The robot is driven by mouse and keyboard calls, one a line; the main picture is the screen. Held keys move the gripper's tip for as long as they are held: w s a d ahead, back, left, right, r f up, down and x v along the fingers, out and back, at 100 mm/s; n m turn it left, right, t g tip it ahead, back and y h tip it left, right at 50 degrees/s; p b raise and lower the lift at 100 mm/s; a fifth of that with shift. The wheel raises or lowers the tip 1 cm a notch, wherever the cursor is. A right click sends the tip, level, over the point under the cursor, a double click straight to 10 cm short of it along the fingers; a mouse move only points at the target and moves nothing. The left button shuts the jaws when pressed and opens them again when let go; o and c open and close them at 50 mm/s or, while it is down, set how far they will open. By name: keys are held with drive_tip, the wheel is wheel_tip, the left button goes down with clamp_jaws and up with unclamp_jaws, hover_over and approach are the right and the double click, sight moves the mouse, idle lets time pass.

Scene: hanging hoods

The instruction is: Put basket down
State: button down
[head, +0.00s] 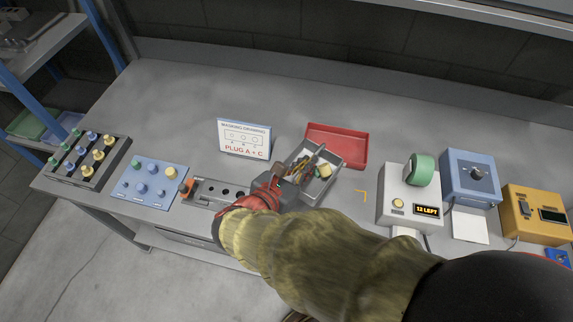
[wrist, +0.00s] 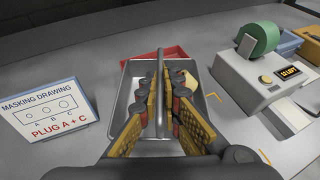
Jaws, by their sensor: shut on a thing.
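The basket is a grey metal tray with a bar handle across its middle; it shows in the head view (head: 331,186) and in the wrist view (wrist: 127,90). My gripper (wrist: 160,108) is shut on the basket's handle, with a padded finger on each side of the bar. In the head view my gripper (head: 287,180) is partly hidden by my own arm. I cannot tell whether the basket's underside touches the bench.
A red tray (head: 352,150) lies just behind the basket. Yellow corner marks (head: 364,196) are on the bare bench to its right. A tape dispenser (head: 400,200) stands further right. A masking drawing sign (head: 244,138) and a plate with holes (head: 210,192) are left.

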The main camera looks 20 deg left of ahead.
drive_tip(key=w+a+f+b, duration=0.1)
drive_tip(key=a+f, duration=0.1)
drive_tip(key=f, duration=0.1)
drive_tip(key=w+a+f+b, duration=0.1)
drive_tip(key=a+f+b, duration=0.1)
drive_tip(key=a+f, duration=0.1)
drive_tip(key=w+a+f+b, duration=0.1)
drive_tip(key=a+f+b, duration=0.1)
drive_tip(key=f, duration=0.3)
drive_tip(key=shift+w+a, duration=0.15)
drive_tip(key=shift+a, duration=0.6)
drive_tip(key=shift+r, duration=0.1)
drive_tip(key=c, duration=2.4)
unclamp_jaws()
drive_tip(key=o, duration=0.4)
